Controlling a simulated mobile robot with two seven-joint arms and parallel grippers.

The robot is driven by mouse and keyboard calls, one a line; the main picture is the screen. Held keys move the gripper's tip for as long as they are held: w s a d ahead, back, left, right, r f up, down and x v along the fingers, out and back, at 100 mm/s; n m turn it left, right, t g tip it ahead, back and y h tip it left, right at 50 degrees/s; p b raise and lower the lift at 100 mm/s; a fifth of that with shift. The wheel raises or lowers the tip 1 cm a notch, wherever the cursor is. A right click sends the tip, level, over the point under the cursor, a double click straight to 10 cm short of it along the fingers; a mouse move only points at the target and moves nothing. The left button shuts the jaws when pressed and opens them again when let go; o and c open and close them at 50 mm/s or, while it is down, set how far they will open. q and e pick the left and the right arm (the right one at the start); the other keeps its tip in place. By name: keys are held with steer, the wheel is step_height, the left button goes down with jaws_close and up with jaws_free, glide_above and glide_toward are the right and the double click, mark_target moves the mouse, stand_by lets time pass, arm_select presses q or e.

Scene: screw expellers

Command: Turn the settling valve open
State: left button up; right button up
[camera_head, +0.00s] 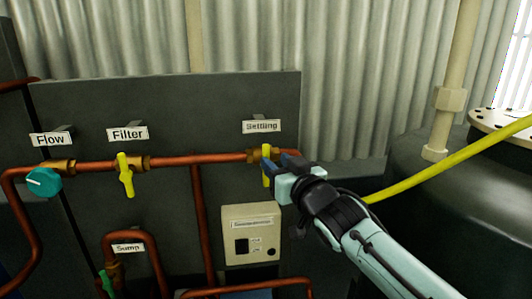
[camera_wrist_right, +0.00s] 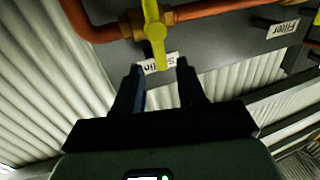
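The settling valve's yellow handle (camera_head: 266,153) is on the copper pipe below the "Settling" label (camera_head: 261,126). The handle stands roughly upright, across the pipe. My right gripper (camera_head: 280,162) is at the handle's right side and covers part of it. In the right wrist view, which is upside down, the yellow handle (camera_wrist_right: 154,30) lies just beyond the fingertips, roughly in line with the gap. My right gripper (camera_wrist_right: 159,64) is open there, with nothing between its fingers. I cannot tell whether a finger touches the handle. My left gripper is not in view.
A yellow filter valve handle (camera_head: 125,175) and a teal flow knob (camera_head: 43,182) sit further left on the pipe. A beige control box (camera_head: 251,234) is just below the settling valve. A dark tank (camera_head: 440,185) and a yellow pipe (camera_head: 445,165) stand right.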

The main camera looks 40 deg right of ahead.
mark_target(267, 155)
steer(key=x, duration=0.6)
steer(key=shift+w, duration=0.3)
jaws_close()
